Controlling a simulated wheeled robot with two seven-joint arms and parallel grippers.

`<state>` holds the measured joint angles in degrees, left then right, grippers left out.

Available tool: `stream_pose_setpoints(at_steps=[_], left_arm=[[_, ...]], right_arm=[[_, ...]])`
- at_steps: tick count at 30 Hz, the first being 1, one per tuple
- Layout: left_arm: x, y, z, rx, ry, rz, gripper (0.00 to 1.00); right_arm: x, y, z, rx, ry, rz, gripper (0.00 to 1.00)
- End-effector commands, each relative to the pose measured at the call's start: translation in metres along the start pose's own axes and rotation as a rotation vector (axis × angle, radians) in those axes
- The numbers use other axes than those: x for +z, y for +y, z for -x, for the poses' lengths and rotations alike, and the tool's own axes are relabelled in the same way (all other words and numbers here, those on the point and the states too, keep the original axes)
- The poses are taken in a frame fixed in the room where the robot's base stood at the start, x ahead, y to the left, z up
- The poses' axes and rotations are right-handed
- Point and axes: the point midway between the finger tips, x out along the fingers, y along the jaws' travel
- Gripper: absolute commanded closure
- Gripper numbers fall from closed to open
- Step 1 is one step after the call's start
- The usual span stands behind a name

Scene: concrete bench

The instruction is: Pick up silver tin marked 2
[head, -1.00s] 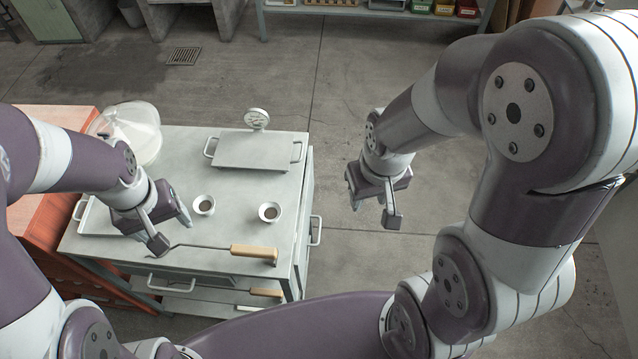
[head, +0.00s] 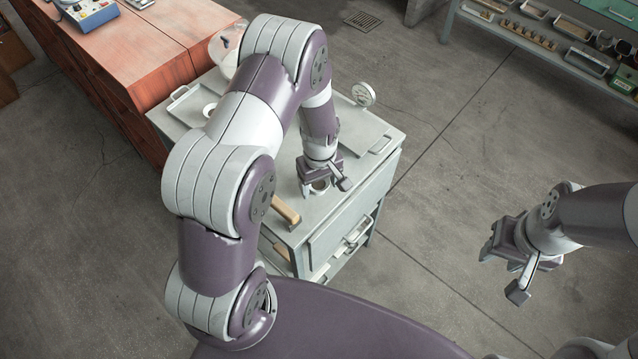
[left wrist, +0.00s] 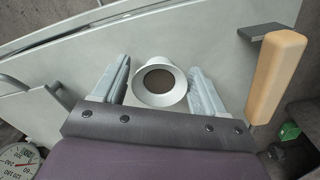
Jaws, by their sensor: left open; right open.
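A small round silver tin (head: 320,187) with a dark top stands near the front right of the grey cart top (head: 345,205). My left gripper (head: 323,183) is open directly above it. In the left wrist view the tin (left wrist: 160,84) sits between the two open fingers (left wrist: 160,92), with a gap on both sides. No number shows on it. A second small round tin (head: 209,110) is partly visible left of my left arm. My right gripper (head: 503,270) is open and empty over the floor at the right.
A tool's wooden handle (head: 286,210) lies beside the tin; it also shows in the left wrist view (left wrist: 277,75). A dial gauge (head: 363,94) stands at the cart's back. A red bench (head: 160,60) adjoins the left side. My left arm hides much of the cart.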

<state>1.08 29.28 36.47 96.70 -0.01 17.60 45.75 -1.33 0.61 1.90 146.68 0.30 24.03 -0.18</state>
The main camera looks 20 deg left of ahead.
Motion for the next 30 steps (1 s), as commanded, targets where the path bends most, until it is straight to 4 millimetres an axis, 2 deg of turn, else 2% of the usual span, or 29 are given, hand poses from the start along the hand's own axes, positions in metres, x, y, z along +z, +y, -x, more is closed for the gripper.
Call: stream_pose_setpoints(at_steps=[6, 7, 10, 11, 22, 26, 29, 30], left_arm=[[0.0, 0.0, -0.002, 0.001, 0.001, 0.0, 0.28], [0.0, 0.0, -0.002, 0.001, 0.001, 0.0, 0.35], [0.0, 0.0, -0.002, 0.001, 0.001, -0.001, 0.67], [0.0, 0.0, -0.002, 0.001, 0.001, -0.001, 0.69], [-0.001, 0.001, 0.004, 0.002, 0.002, -0.001, 0.69], [-0.001, 0.001, 0.021, 0.004, 0.004, -0.001, 0.69], [-0.001, 0.001, 0.04, 0.004, 0.004, -0.001, 0.69], [0.007, -0.005, 0.044, 0.001, 0.001, -0.002, 0.69]], right_arm=[[0.0, 0.0, 0.0, 0.0, 0.0, 0.0, 0.57], [0.0, 0.0, 0.0, 0.0, 0.0, 0.0, 0.57], [0.0, 0.0, 0.0, 0.0, 0.0, 0.0, 0.57], [0.0, 0.0, 0.0, 0.0, 0.0, 0.0, 0.57], [0.0, 0.0, -0.001, 0.0, 0.0, 0.0, 0.57], [0.0, 0.0, -0.003, 0.0, 0.0, 0.0, 0.57], [0.001, 0.0, -0.005, 0.0, 0.0, 0.0, 0.57], [0.001, 0.0, -0.005, 0.0, 0.0, 0.0, 0.57]])
